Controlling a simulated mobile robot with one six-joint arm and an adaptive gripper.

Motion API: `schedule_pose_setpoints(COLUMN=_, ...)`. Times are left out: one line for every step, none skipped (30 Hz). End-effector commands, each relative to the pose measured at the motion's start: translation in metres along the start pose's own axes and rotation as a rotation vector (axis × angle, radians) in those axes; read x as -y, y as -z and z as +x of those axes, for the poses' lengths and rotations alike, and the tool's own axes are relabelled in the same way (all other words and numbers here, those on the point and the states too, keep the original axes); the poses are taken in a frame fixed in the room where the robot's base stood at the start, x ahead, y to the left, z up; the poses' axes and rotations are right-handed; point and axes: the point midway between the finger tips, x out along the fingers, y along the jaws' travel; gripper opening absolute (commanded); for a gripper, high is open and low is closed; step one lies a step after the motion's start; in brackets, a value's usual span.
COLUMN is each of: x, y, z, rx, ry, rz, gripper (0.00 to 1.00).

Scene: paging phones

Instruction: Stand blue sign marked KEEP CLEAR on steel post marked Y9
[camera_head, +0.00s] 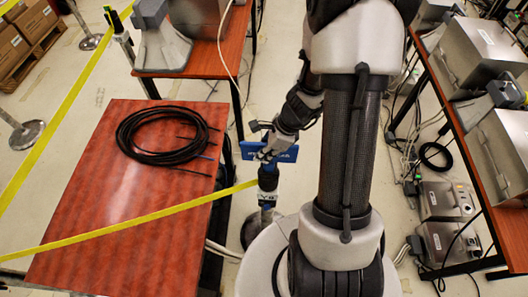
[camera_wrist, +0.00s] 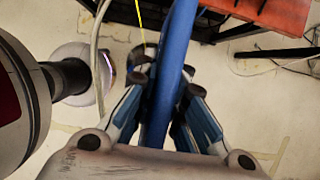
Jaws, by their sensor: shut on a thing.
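My gripper (camera_head: 272,150) is shut on the blue sign (camera_head: 286,154), its panel upright, with small white lettering too fine to read. In the wrist view the sign (camera_wrist: 167,75) shows edge-on between the two fingers of my gripper (camera_wrist: 165,88). The steel post (camera_head: 267,217) stands just below the sign in the head view, with a dark blue-banded head and a white label that seems to read Y9. The sign's lower edge is at or just above the post's head; I cannot tell whether they touch.
A red-brown table (camera_head: 90,190) with a coil of black cable (camera_head: 160,133) lies left of the post. A yellow belt (camera_head: 150,216) runs from the post across this table. Another table (camera_head: 195,55) stands behind, and metal boxes (camera_head: 480,50) line the right.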

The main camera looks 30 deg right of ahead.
Motion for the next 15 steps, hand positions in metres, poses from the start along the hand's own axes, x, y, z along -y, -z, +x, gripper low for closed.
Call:
schedule_pose_setpoints(x=0.0002, y=-0.0002, z=-0.0002, rx=0.000, ry=0.000, rz=0.000, gripper=0.00)
schedule_pose_setpoints(x=0.0002, y=-0.0001, z=-0.0002, rx=0.000, ry=0.000, rz=0.000, gripper=0.00)
schedule_pose_setpoints(x=0.0002, y=-0.0001, z=0.0000, rx=0.000, ry=0.000, rz=0.000, gripper=0.00)
schedule_pose_setpoints(x=0.0002, y=0.0000, z=0.0002, rx=0.000, ry=0.000, rz=0.000, gripper=0.00)
schedule_pose_setpoints(x=0.0002, y=0.0001, z=0.0005, rx=0.000, ry=0.001, rz=0.000, gripper=0.00)
schedule_pose_setpoints(x=0.0002, y=0.0004, z=0.0010, rx=0.000, ry=0.001, rz=0.000, gripper=0.00)
schedule_pose_setpoints(x=0.0002, y=0.0006, z=0.0015, rx=0.000, ry=0.001, rz=0.000, gripper=0.00)
schedule_pose_setpoints(x=0.0002, y=0.0008, z=0.0020, rx=0.000, ry=0.001, rz=0.000, gripper=0.00)
schedule_pose_setpoints(x=0.0002, y=0.0011, z=0.0028, rx=0.000, ry=0.000, rz=0.000, gripper=0.00)
schedule_pose_setpoints(x=0.0002, y=0.0014, z=0.0035, rx=0.000, ry=0.000, rz=0.000, gripper=0.00)
schedule_pose_setpoints(x=0.0002, y=0.0016, z=0.0041, rx=0.000, ry=0.000, rz=0.000, gripper=0.00)
schedule_pose_setpoints(x=0.0002, y=0.0020, z=0.0049, rx=0.000, ry=0.000, rz=0.000, gripper=0.00)
schedule_pose_setpoints(x=0.0002, y=0.0022, z=0.0055, rx=0.000, ry=0.000, rz=0.000, gripper=0.00)
schedule_pose_setpoints(x=0.0002, y=0.0024, z=0.0060, rx=0.000, ry=0.000, rz=0.000, gripper=0.00)
schedule_pose_setpoints(x=0.0002, y=0.0028, z=0.0068, rx=0.000, ry=0.000, rz=0.000, gripper=0.00)
